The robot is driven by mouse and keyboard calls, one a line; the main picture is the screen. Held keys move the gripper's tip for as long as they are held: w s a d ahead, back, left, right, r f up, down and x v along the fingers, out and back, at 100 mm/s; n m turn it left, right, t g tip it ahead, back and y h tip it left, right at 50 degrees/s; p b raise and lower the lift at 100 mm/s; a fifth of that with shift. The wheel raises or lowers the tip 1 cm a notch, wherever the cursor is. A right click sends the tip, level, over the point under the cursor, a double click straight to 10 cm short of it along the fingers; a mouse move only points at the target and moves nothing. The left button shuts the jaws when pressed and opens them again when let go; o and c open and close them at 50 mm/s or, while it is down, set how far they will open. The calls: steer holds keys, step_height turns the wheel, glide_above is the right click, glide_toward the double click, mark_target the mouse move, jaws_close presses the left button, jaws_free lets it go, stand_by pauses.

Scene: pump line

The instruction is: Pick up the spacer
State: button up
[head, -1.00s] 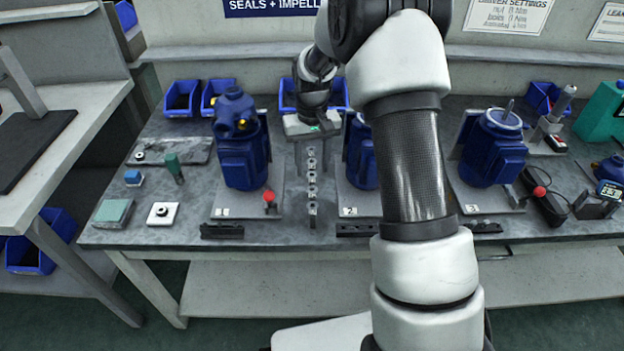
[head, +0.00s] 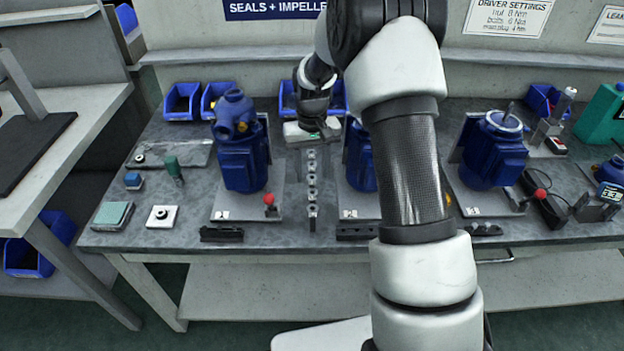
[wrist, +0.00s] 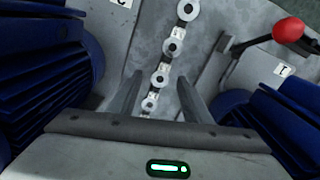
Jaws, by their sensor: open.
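Several small light metal ring-shaped parts, each with a dark hole, stand in a line between two blue pumps; the row (head: 312,181) runs toward the bench's front edge. I cannot tell which is the spacer. In the wrist view the same ring row (wrist: 172,47) runs from the top centre down between my fingers. My gripper (wrist: 160,79) is open and empty, its fingers on either side of the row's lower rings, with no contact visible. In the head view my gripper's body (head: 311,131) is at the far end of the row, and its fingers are hard to see.
A blue pump (head: 242,160) stands close left of the row, another (head: 360,158) close right, partly behind my arm. Red-knobbed levers (head: 269,199) stick up at the stations. Blue bins (head: 182,100) line the back. A white block (head: 162,216) lies front left.

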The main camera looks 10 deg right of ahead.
steer(key=c, duration=1.1)
steer(key=shift+c, duration=0.2)
